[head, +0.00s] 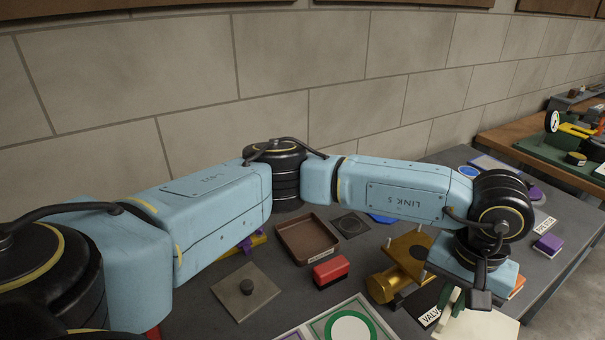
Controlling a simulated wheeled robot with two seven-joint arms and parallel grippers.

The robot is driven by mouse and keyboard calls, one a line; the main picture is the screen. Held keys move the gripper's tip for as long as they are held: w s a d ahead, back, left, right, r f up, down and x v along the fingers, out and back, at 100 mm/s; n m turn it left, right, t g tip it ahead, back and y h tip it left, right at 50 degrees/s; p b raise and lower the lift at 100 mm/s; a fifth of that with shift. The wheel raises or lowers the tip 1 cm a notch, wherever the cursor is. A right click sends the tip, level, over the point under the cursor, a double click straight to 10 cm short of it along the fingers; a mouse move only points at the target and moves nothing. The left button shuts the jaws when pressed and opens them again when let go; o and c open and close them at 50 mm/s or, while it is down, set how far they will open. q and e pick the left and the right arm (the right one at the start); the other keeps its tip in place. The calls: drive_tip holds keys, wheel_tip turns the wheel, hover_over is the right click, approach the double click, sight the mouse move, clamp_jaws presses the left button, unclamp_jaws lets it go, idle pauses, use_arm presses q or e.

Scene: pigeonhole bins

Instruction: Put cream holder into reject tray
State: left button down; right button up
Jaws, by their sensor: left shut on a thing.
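My left gripper (452,302) points down at the lower right, under the black wrist joint. It is shut on a cream piece that I take for the cream holder (459,304), which is small and partly hidden by the wrist and fingers. A brown, shallow, empty tray (290,250) lies mid-table, left of the gripper and well apart from it. It has a small label at its front right that I cannot read, and it looks like the reject tray. My right gripper is not in view.
A red block (331,271) stands close to the tray's front right. A brass cylinder piece (383,286) and a brown plate with pegs (410,252) lie between tray and gripper. A grey plate with a knob (246,291) is left. A pale cream board (487,326) lies below the gripper.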

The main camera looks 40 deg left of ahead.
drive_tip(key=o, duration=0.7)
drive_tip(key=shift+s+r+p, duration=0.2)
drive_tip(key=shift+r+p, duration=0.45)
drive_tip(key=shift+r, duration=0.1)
use_arm(q)
drive_tip(key=w+a+n+p, duration=0.1)
drive_tip(key=w+a+n, duration=0.2)
drive_tip(key=a+n, duration=0.4)
drive_tip(key=w+a+n, duration=0.3)
drive_tip(key=a+n, duration=0.4)
drive_tip(key=n, duration=0.1)
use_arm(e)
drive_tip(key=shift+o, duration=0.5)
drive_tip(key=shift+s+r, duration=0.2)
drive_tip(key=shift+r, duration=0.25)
use_arm(q)
drive_tip(key=a+f+n, duration=0.2)
drive_tip(key=a+n, duration=0.6)
drive_tip(key=a, duration=0.2)
drive_tip(key=a+f+n+b, duration=0.1)
drive_tip(key=a+f+n, duration=0.1)
drive_tip(key=a+n, duration=0.6)
drive_tip(key=shift+s+a+n, duration=0.25)
drive_tip(key=shift+a+n, duration=0.15)
drive_tip(key=shift+a, duration=0.7)
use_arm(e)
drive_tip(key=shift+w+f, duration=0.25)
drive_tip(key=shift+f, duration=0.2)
